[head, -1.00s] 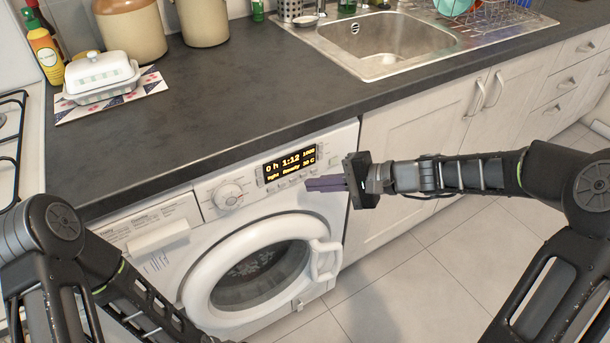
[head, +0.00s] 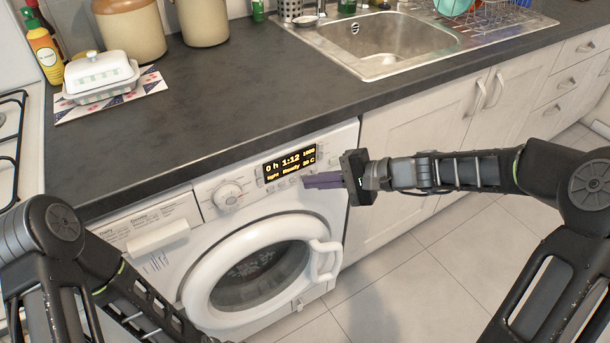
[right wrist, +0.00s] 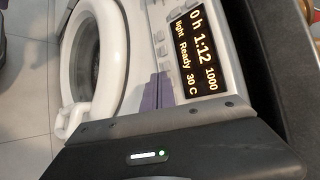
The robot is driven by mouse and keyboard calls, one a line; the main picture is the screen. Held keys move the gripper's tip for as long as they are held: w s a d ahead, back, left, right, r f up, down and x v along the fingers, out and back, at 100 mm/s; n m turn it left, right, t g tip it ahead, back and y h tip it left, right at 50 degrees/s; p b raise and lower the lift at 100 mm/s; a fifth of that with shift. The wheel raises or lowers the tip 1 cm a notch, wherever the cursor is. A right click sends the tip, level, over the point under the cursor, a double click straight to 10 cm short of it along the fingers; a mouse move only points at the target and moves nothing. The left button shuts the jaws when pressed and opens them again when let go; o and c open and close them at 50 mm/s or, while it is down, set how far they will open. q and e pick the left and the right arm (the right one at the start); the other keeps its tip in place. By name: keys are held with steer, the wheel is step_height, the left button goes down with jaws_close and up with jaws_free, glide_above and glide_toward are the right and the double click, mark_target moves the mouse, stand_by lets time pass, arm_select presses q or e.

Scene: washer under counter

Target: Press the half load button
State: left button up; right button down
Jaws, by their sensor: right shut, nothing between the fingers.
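The white washer (head: 160,215) stands under the counter with its round door (head: 255,270) closed. Its lit display (head: 289,163) reads 0 h 1:12, 1000, Ready, 30 C; it also shows in the right wrist view (right wrist: 195,52). A row of small buttons (head: 270,190) runs below the display; I cannot tell which is half load. My right gripper (head: 307,182) is shut and empty, its purple fingers pointing left at the right end of the button row. In the right wrist view the fingers (right wrist: 158,90) lie close to the panel; contact cannot be told. My left gripper is out of view.
The dark counter edge (head: 240,147) overhangs just above the panel. A dial (head: 229,196) sits left of the display. The door handle (head: 325,260) juts out below my right gripper. A butter dish (head: 100,78) and sink (head: 385,45) are on the counter. The floor in front is clear.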

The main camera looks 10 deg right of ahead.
steer(key=shift+w, duration=0.1)
stand_by(0.3)
steer(key=shift+s+d, duration=0.2)
steer(key=shift+s, duration=0.4)
steer(key=shift+s, duration=0.1)
steer(key=s, duration=0.1)
steer(key=s+d, duration=0.1)
steer(key=s, duration=0.1)
steer(key=s+d+b, duration=0.1)
steer(key=s, duration=0.1)
steer(key=shift+s+d, duration=0.1)
steer(key=shift+s, duration=0.05)
